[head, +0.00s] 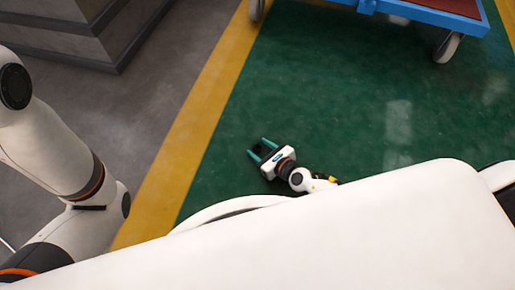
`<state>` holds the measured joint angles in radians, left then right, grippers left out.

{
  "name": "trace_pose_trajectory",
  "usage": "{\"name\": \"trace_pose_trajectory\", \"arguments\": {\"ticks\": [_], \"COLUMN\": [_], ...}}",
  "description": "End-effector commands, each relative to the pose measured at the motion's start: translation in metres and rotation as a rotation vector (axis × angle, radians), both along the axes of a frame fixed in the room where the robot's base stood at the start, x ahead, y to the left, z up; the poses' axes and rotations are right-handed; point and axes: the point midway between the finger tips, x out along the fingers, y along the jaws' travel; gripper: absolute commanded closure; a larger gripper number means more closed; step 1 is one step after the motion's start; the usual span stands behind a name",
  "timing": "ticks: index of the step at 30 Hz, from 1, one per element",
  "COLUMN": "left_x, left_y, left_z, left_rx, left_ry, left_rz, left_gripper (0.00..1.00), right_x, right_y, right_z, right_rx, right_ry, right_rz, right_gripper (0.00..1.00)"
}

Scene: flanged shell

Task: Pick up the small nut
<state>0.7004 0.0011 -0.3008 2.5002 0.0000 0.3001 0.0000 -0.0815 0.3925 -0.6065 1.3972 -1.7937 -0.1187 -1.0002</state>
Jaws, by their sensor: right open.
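My right gripper (257,145) shows over the green floor near the middle of the view, beyond my white body. Its two teal fingers are apart and point up and to the left. A small dark patch shows between the fingers; I cannot tell whether it is the small nut, a shadow or part of the gripper. No nut can be clearly made out anywhere else. My left arm comes in at the left edge, but its gripper is not in view. My own white body hides the lower part of the view.
A blue cart (425,14) with wheels stands at the top right. A grey block-like structure (85,30) stands at the top left. A yellow stripe (190,125) divides the grey floor (160,80) from the green floor (330,80). The green floor between my gripper and the cart is clear.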

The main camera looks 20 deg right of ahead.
Motion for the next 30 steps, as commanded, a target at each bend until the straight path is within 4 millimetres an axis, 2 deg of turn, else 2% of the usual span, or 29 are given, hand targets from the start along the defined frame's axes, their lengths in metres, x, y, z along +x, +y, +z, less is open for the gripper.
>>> {"name": "trace_pose_trajectory", "arguments": {"ticks": [5, 14, 23, 26, 30], "left_x": [0.0, 0.0, 0.0, 0.0, 0.0], "left_y": [0.0, 0.0, 0.0, 0.0, 0.0], "left_z": [0.0, 0.0, 0.004, 0.015, 0.038], "left_rx": [-0.001, -0.002, -0.002, -0.002, -0.001], "left_ry": [0.0, 0.001, 0.001, 0.002, 0.002], "left_rz": [0.0, -0.001, -0.001, 0.0, 0.0], "left_gripper": [0.64, 0.64, 0.64, 0.64, 0.64], "right_x": [0.0, 0.0, 0.0, 0.0, 0.0], "right_y": [0.0, 0.0, 0.0, 0.0, 0.0], "right_z": [0.0, 0.0, 0.005, 0.015, 0.04], "right_rx": [-0.001, -0.001, -0.001, -0.001, 0.001], "right_ry": [0.001, 0.0, 0.0, 0.0, -0.001], "right_rz": [0.0, 0.0, 0.0, 0.0, 0.0], "right_gripper": [0.47, 0.95, 0.96, 0.96, 0.96]}}
